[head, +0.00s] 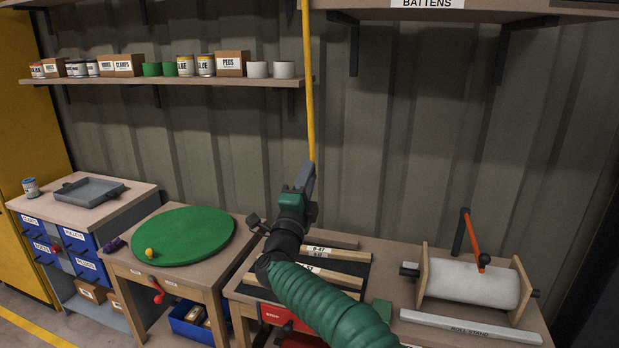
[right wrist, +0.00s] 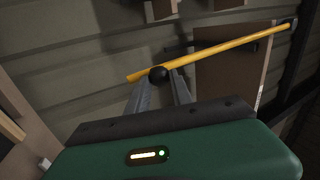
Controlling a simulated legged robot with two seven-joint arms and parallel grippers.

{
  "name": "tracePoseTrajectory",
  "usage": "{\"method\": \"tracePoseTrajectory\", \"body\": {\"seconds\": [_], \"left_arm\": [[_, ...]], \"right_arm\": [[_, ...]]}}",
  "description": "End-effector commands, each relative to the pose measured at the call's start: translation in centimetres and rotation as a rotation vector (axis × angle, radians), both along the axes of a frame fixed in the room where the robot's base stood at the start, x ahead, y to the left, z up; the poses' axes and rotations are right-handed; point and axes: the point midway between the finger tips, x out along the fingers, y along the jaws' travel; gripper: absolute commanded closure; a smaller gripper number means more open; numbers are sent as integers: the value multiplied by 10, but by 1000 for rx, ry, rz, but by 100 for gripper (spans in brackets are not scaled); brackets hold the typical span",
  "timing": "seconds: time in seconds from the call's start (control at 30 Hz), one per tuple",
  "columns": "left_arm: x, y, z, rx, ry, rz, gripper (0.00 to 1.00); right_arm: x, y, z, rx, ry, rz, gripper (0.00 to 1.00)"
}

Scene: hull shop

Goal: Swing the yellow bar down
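The yellow bar (head: 308,85) hangs almost upright in the head view, from the top edge down to my right gripper. In the right wrist view the bar (right wrist: 225,47) runs slantwise just beyond the fingertips. A black knob (right wrist: 158,75) sits near its lower left end. My right gripper (head: 309,170) is raised in front of the wall at the bar's lower end. Its fingers (right wrist: 161,82) stand a knob's width apart, one on each side of the knob, and appear closed on it. The bar's upper end is out of the head view. My left gripper is not in view.
Below my right arm stands a workbench with wooden battens (head: 335,255). A white roll on a stand (head: 470,283) is to the right. A green round turntable (head: 183,236) is to the left. A shelf with jars and boxes (head: 170,80) is on the wall.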

Motion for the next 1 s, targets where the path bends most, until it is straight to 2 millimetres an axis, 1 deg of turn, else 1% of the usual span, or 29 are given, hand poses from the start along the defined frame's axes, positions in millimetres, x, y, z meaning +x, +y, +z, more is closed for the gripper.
{"method": "tracePoseTrajectory", "body": {"seconds": [0.03, 0.13, 0.17, 0.47, 0.57, 0.67, 0.77, 1.0], "left_arm": [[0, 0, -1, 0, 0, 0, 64], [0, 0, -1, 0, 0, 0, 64], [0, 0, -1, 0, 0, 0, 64], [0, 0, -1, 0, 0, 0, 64], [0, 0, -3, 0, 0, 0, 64], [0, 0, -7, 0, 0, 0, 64], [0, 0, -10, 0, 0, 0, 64], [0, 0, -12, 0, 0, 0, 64]], "right_arm": [[1, 2, -7, 0, 12, 5, 68], [1, 2, -6, 0, 10, 4, 55], [1, 2, -5, 0, 9, 4, 53], [-1, 1, -2, -1, 3, 1, 53], [-8, 3, -5, 0, 2, 2, 53], [-22, 7, -12, -3, 3, 3, 53], [-45, 14, -22, -3, 4, 5, 53], [-108, 31, -49, -3, 5, 5, 53]]}}
